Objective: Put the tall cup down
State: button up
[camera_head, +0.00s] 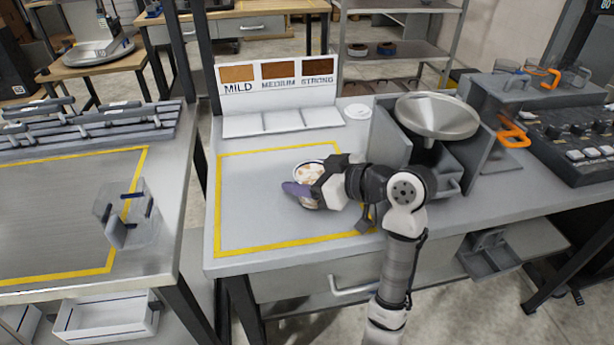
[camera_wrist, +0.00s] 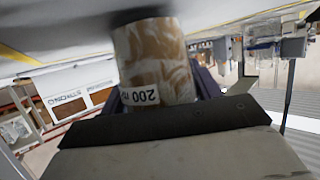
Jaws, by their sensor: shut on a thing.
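The tall cup (camera_head: 309,172) is white with brown patches and shows at my gripper, over the yellow-outlined area of the grey table. In the wrist view the cup (camera_wrist: 158,60) fills the middle, with a label reading 200 on its side. My gripper (camera_head: 303,190) is shut on the cup, with its purple fingers around the cup's side. The fingers also show partly in the wrist view (camera_wrist: 205,80). Whether the cup's base touches the table is hard to tell; part of the cup is hidden by the gripper.
A rack (camera_head: 282,95) marked MILD, MEDIUM and STRONG stands at the back of the table. A steel funnel dispenser (camera_head: 437,115) stands to the right. A white disc (camera_head: 358,111) lies behind. The yellow-outlined area (camera_head: 240,200) is clear left of the cup. A clear container (camera_head: 128,215) stands on the left table.

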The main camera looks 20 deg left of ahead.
jog(key=o, duration=1.2)
jog(key=shift+f, duration=0.15)
jog(key=shift+r, duration=0.25)
jog(key=b+v, duration=0.1)
jog(key=v, duration=0.6)
jog(key=shift+s+d, duration=0.1)
jog(key=shift+d, duration=0.15)
